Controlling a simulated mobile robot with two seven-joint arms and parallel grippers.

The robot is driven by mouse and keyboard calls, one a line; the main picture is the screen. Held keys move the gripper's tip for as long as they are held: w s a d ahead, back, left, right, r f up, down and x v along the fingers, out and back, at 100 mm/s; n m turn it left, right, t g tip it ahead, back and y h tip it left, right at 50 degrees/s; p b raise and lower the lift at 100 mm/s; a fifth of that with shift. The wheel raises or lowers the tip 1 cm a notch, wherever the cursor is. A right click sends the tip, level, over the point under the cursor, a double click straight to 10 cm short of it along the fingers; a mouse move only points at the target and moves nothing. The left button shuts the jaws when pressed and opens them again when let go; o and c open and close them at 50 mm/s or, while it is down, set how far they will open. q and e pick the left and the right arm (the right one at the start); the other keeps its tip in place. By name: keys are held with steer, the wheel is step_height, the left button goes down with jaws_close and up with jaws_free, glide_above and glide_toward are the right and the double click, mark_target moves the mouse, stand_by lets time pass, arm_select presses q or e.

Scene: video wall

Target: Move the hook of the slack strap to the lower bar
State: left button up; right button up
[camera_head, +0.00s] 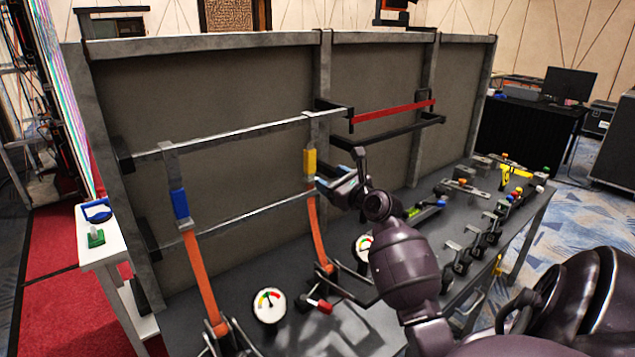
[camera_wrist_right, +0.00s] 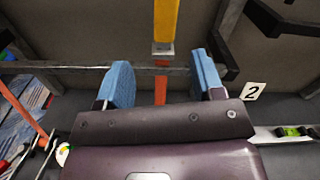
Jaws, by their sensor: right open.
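Two orange straps rise from the bench, and both metal hooks hang on the upper bar (camera_head: 230,136). The left strap (camera_head: 198,275) has a blue block (camera_head: 180,204). The right strap (camera_head: 316,232) has a yellow block (camera_head: 309,162) and looks slightly bowed. The lower bar (camera_head: 250,212) crosses behind both straps. My right gripper (camera_head: 335,182) is open beside the right strap, just below its yellow block. In the right wrist view its blue fingers (camera_wrist_right: 163,85) stand apart, with the strap between or beyond them; contact cannot be told. My left gripper is out of view.
Two dial gauges, left (camera_head: 268,304) and right (camera_head: 362,247), stand on the bench by the straps. A red bar (camera_head: 392,112) on black brackets is to the right. Several clamps and tools crowd the bench's right side. A white side table (camera_head: 102,246) stands left.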

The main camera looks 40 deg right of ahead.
mark_target(313, 167)
steer(key=w, duration=0.3)
steer(key=w+d+m, duration=0.1)
steer(key=w, duration=0.1)
steer(key=w+m, duration=0.1)
steer(key=w, duration=0.2)
steer(key=shift+w+d+f+b, duration=0.15)
steer(key=shift+w+d+b, duration=0.15)
steer(key=shift+d+b, duration=0.1)
steer(key=shift+w, duration=0.75)
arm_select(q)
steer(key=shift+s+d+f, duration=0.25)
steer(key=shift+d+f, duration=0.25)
